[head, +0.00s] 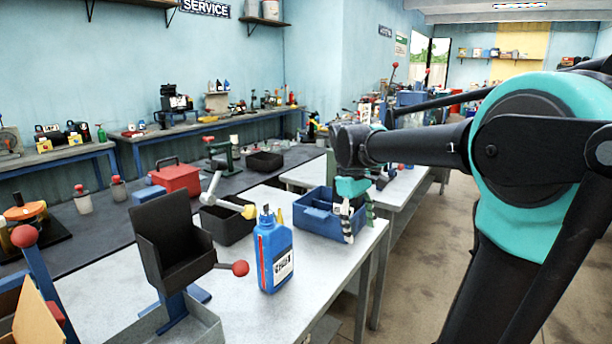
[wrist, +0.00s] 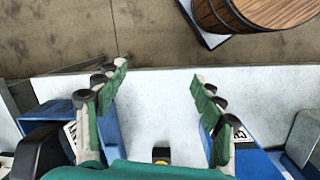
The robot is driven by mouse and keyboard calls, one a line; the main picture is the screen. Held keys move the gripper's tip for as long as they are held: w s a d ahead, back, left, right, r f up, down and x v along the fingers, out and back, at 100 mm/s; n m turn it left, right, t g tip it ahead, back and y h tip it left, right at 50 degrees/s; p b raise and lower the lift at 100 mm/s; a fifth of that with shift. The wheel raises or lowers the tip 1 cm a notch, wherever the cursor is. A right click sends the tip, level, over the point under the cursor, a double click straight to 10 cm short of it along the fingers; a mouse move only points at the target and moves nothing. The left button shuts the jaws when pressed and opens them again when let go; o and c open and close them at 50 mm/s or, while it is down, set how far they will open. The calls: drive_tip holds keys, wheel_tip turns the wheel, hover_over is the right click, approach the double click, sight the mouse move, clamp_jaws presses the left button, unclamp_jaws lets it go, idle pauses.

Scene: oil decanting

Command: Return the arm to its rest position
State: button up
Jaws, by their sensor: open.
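My arm reaches in from the right in the head view. My gripper (head: 358,228) hangs fingers-down at the right end of the white bench (head: 248,320), in front of a blue tray (head: 312,221). In the wrist view my gripper (wrist: 160,80) has its two green-backed fingers spread wide, with only bare bench and floor between them. A blue oil bottle (head: 267,262) with a white label and a dark cap stands upright on the bench, left of and apart from the gripper.
A black tilted holder (head: 165,235) with a red-knobbed lever stands left of the bottle. A black bin (head: 226,226) and a red toolbox (head: 176,179) are behind. A wooden barrel (wrist: 255,12) stands past the bench edge. Open floor (head: 420,270) lies right of the bench.

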drive_tip(key=s+d+f+m+t+y, duration=0.1)
drive_tip(key=s+d+f+m+t, duration=0.1)
drive_tip(key=s+f, duration=0.4)
drive_tip(key=s+d+f+m+t+y, duration=0.1)
drive_tip(key=s+f+m, duration=0.4)
drive_tip(key=f, duration=0.9)
drive_tip(key=shift+s+d+f+m+t, duration=0.2)
drive_tip(key=shift+s+d+m+t, duration=0.1)
drive_tip(key=shift+s+d+t, duration=0.55)
